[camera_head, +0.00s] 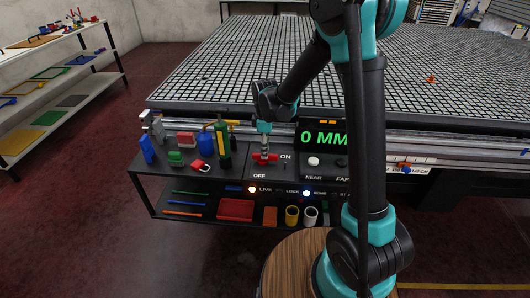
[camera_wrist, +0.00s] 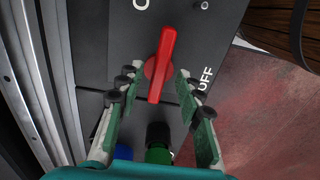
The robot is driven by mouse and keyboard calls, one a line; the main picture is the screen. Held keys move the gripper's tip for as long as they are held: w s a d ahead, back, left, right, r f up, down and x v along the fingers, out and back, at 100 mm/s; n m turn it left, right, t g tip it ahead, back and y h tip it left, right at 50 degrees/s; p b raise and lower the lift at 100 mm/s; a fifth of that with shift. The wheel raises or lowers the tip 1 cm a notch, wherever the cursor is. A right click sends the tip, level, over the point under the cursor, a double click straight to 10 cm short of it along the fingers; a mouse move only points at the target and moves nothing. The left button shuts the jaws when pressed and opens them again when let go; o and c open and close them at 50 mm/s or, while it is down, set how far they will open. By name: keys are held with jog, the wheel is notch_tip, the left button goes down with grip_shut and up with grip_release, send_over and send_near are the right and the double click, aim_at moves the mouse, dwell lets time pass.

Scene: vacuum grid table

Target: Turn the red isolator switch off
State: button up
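The red isolator switch (camera_head: 264,158) is on the dark panel between the ON and OFF labels. In the wrist view the switch (camera_wrist: 164,55) shows as a long red bar on a round red base, slanting slightly from upper right to lower left. OFF is printed to its right. Another label is partly cut off at the top. My gripper (camera_head: 264,143) points down over the switch. In the wrist view my gripper (camera_wrist: 157,78) is open, with one finger on each side of the bar. Gaps show on both sides. Which label the bar points to is unclear.
A green bottle-like object (camera_head: 222,148), a red padlock (camera_head: 201,166) and several small blocks stand left of the switch. A green 0 MM display (camera_head: 323,139) and a white knob (camera_head: 313,161) are to its right. The grid table (camera_head: 220,75) lies behind.

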jog(key=shift+f, duration=0.75)
jog(key=shift+c, duration=0.3)
grip_shut()
